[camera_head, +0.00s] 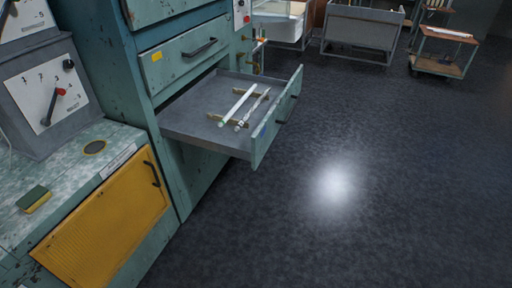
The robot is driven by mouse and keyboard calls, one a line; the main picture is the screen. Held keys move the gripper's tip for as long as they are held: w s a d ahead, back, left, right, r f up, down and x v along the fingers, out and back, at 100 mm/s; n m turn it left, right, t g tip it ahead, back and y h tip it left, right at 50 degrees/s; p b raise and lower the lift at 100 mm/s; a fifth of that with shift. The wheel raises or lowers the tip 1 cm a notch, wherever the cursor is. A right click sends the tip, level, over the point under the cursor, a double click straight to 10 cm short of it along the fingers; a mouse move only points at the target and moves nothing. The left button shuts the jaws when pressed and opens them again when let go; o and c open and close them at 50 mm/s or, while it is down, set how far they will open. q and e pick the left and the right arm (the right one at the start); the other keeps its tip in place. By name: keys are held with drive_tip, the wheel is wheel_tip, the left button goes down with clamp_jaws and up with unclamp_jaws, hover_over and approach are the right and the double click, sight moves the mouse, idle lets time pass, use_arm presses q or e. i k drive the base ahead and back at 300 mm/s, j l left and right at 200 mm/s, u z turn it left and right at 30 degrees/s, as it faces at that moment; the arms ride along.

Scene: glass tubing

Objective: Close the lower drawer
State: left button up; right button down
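The lower drawer (188,123) is pulled out of the teal cabinet (185,172) and stands open. Its teal front panel (262,140) faces right, with a dark handle partly visible on its outer side. Glass tubes (238,106) lie inside on small brass-coloured supports. Above it, a closed drawer (186,57) has a dark handle and a yellow label. Neither of my grippers shows in the head view.
A bench with a yellow door (108,228) and a sponge (34,199) is at left, below a dial panel (46,97). A grey cart (362,35) and a small trolley (441,55) stand at the back. The dark floor (390,180) at right is clear.

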sight(194, 117)
drive_tip(key=i+l+u, duration=0.15)
drive_tip(key=i+u, duration=0.25)
drive_tip(key=i+l+u, duration=0.2)
drive_tip(key=u, duration=0.25)
